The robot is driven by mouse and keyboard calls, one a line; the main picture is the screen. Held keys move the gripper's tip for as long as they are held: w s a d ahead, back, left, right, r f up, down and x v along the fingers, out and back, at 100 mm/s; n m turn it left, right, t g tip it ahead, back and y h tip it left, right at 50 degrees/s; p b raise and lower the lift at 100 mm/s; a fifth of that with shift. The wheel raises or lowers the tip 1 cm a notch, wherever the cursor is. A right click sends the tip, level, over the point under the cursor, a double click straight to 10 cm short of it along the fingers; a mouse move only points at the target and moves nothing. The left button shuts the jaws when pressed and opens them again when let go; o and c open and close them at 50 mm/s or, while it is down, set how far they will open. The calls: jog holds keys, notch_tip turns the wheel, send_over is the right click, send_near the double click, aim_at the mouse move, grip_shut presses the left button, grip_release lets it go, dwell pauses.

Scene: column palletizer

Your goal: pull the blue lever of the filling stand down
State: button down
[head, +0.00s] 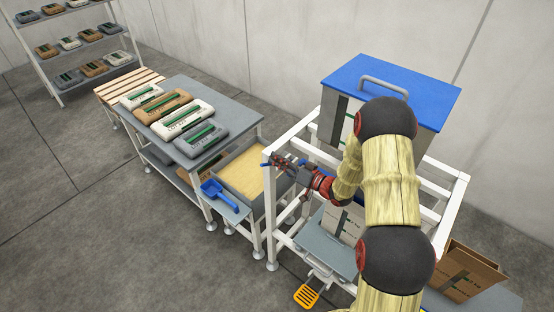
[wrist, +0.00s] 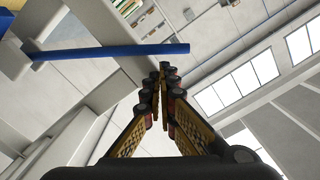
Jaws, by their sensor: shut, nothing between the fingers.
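The blue lever (wrist: 115,51) is a straight bar that runs nearly level across the upper left of the wrist view, from a grey mount on the left to a free end right of centre. My gripper (wrist: 165,72) has its fingertips together with nothing between them. The fingertips appear just below and beside the lever's free end; I cannot tell whether they touch it. In the head view my gripper (head: 277,162) is at the left side of the white-framed filling stand (head: 447,170), and the lever is mostly hidden there. The stand carries a blue-lidded hopper (head: 425,92).
A grey table (head: 232,103) with several bags stands left of the stand. A bin of yellowish material (head: 285,204) and a blue scoop (head: 213,190) are between them. An open carton (head: 470,270) stands right. The left floor is clear.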

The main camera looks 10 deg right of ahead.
jog(key=s+a+f+n+b, duration=0.1)
jog(key=f+n+b, duration=0.5)
jog(key=f+b, duration=0.5)
jog(key=s+a+f+n+h+b, duration=0.1)
jog(key=a+f+n+b, duration=0.1)
jog(key=f+n+b, duration=0.4)
jog(key=shift+s+a+f+t+b, duration=0.15)
jog(key=shift+s+f+t+b, duration=0.2)
jog(key=shift+f+b, duration=3.5)
jog(key=shift+w+r+b, duration=0.1)
jog(key=shift+r+b, duration=0.75)
jog(key=shift+b, duration=0.1)
